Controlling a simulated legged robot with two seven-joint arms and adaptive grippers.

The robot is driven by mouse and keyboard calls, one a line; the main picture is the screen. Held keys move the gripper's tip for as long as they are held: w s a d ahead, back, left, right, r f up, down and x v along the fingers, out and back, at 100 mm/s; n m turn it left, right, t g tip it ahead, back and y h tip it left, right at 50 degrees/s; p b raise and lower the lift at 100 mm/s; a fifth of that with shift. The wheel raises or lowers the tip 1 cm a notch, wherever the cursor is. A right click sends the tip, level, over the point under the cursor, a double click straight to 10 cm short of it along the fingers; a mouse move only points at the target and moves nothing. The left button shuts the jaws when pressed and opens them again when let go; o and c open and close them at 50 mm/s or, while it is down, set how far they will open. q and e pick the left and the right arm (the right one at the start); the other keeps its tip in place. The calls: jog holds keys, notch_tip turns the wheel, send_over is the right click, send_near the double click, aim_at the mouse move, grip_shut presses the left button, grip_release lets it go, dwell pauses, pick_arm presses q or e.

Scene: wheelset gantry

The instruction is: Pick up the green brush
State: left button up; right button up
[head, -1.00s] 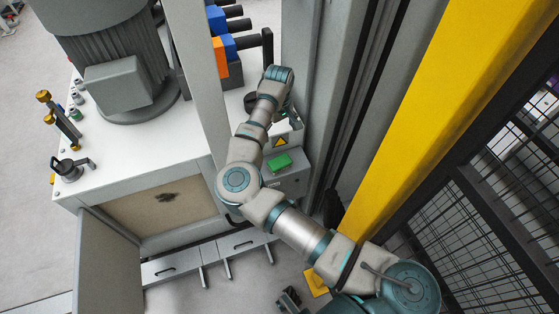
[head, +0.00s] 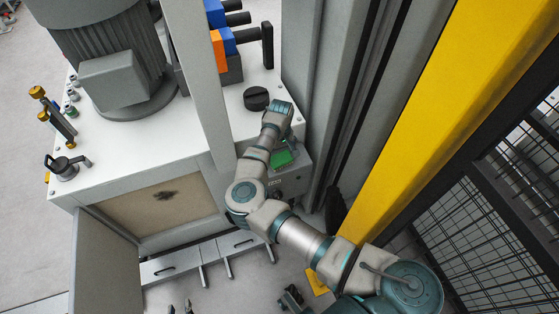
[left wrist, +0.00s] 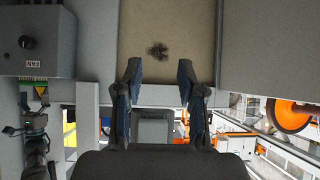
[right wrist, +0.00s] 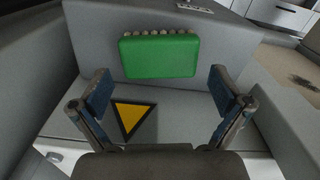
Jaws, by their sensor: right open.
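The green brush (head: 283,159) lies on a grey ledge beside the white machine. In the right wrist view it is a green block (right wrist: 158,56) with pale bristle tufts along its far edge. My right gripper (right wrist: 160,87) is open and empty, with the brush ahead of its fingertips and not between them. In the head view the right wrist largely hides that gripper. My left gripper (left wrist: 168,80) is open and empty, facing the machine's front panel. In the head view only its fingertips (head: 180,308) show at the bottom edge.
A yellow warning triangle (right wrist: 130,117) is on the grey surface before the right gripper. The white machine top (head: 135,142) holds a grey motor (head: 120,78) and a black knob (head: 256,98). A grey column and yellow post (head: 440,120) stand close on the right.

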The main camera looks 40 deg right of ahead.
aim_at(281, 158)
notch_tip(281, 158, down, 3)
pick_arm(q)
jog(key=shift+w+d+r+t, duration=0.35)
jog(key=shift+w+r+t, duration=0.15)
jog(key=shift+w, duration=0.1)
pick_arm(e)
jog(key=shift+r, duration=0.1)
